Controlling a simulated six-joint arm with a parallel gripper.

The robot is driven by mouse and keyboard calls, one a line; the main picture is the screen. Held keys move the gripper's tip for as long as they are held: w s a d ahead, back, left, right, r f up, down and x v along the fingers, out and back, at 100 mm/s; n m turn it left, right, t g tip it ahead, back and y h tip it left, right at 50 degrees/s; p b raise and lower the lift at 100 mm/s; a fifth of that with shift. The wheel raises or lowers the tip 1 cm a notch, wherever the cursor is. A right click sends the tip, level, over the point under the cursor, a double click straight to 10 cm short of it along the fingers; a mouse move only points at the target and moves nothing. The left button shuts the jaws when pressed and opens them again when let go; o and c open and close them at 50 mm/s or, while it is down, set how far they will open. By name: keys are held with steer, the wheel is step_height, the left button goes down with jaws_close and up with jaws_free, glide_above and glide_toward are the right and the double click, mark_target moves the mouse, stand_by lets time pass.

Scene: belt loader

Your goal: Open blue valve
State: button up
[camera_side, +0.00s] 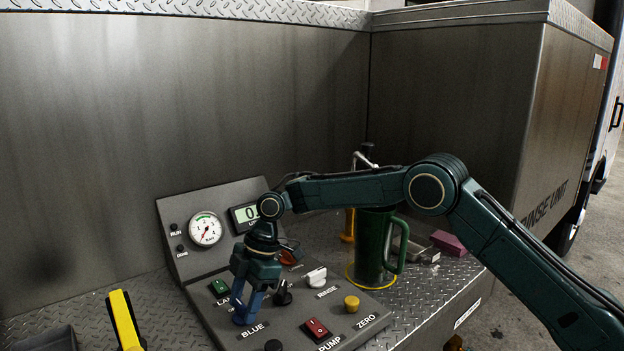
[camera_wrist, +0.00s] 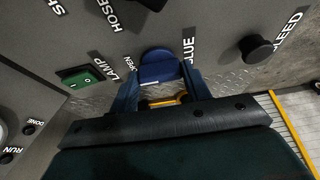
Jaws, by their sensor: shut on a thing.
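The blue valve (camera_side: 247,309) is a small blue handle on the sloped grey control panel (camera_side: 298,342), just above the BLUE label. It also shows in the wrist view as a blue knob (camera_wrist: 160,68) between the OPEN and BLUE labels. My gripper (camera_side: 246,302) reaches down from above and is shut on the blue valve. In the wrist view a finger of my gripper (camera_wrist: 161,80) stands on either side of the knob. The fingers hide part of the valve in the side view, and its exact turn angle is hard to read.
A green lamp switch (camera_side: 219,287), a black knob (camera_side: 282,294), a white RINSE knob (camera_side: 316,277), a red PUMP switch (camera_side: 317,328) and a yellow button (camera_side: 352,303) sit close by. A green jug (camera_side: 372,245) stands behind the panel's right side. A gauge (camera_side: 206,230) faces forward.

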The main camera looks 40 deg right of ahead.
steer(key=o, duration=1)
steer(key=shift+c, duration=0.2)
steer(key=shift+r, duration=0.1)
steer(key=v, duration=0.7)
steer(key=shift+r, duration=0.15)
steer(key=shift+d, duration=0.15)
